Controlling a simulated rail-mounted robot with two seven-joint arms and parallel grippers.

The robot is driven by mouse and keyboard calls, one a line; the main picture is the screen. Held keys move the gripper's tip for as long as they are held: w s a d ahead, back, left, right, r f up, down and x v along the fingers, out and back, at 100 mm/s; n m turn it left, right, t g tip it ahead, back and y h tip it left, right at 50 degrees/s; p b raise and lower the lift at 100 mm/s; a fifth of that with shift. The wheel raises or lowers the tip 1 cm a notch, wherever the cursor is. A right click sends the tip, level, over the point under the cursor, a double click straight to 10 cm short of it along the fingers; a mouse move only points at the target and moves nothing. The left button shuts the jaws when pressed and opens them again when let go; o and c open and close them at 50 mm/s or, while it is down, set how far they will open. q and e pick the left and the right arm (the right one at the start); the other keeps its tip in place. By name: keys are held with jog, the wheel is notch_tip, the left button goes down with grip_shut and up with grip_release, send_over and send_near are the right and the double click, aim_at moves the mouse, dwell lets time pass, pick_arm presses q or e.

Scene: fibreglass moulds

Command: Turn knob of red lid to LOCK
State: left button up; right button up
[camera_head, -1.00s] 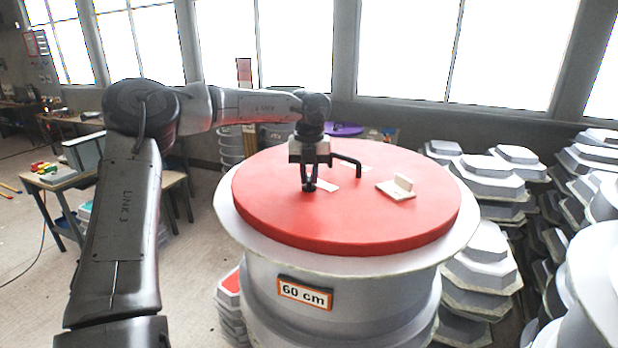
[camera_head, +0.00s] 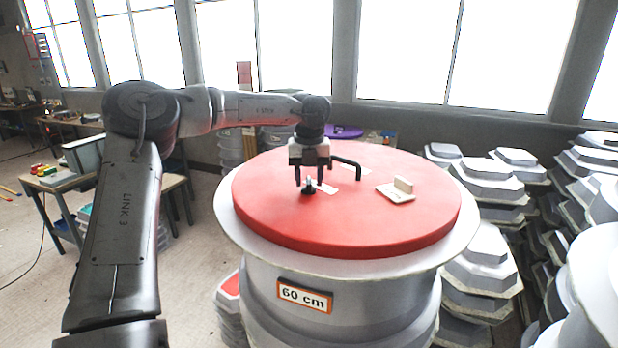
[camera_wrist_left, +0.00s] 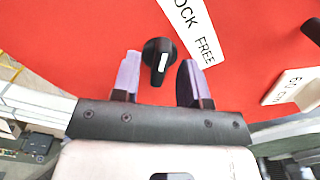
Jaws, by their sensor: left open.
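The red lid (camera_head: 400,226) lies flat on a round grey-white mould. Its small black knob (camera_head: 308,189) also shows in the left wrist view (camera_wrist_left: 154,66), with a white line on its face. Beside it is a white label (camera_wrist_left: 192,27) reading "OCK FREE", its first letter cut off by the picture edge. I cannot tell exactly which word the line points at. My left gripper (camera_head: 309,180) is open, pointing down over the knob. Its fingers stand apart on either side of the knob in the wrist view (camera_wrist_left: 160,72), with gaps. My right gripper is out of view.
A black bent handle (camera_head: 347,163) rises from the lid just right of my gripper. A cream plate with an upright tab (camera_head: 396,192) sits farther right on the lid. Stacked grey moulds (camera_head: 486,180) stand at the right, and a small table (camera_head: 62,177) at the left.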

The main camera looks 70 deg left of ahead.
aim_at(309, 180)
pick_arm(q)
notch_tip(309, 180, up, 14)
jog(key=shift+b, duration=0.3)
dwell(0.3)
jog(key=shift+f, duration=0.1)
dwell(0.5)
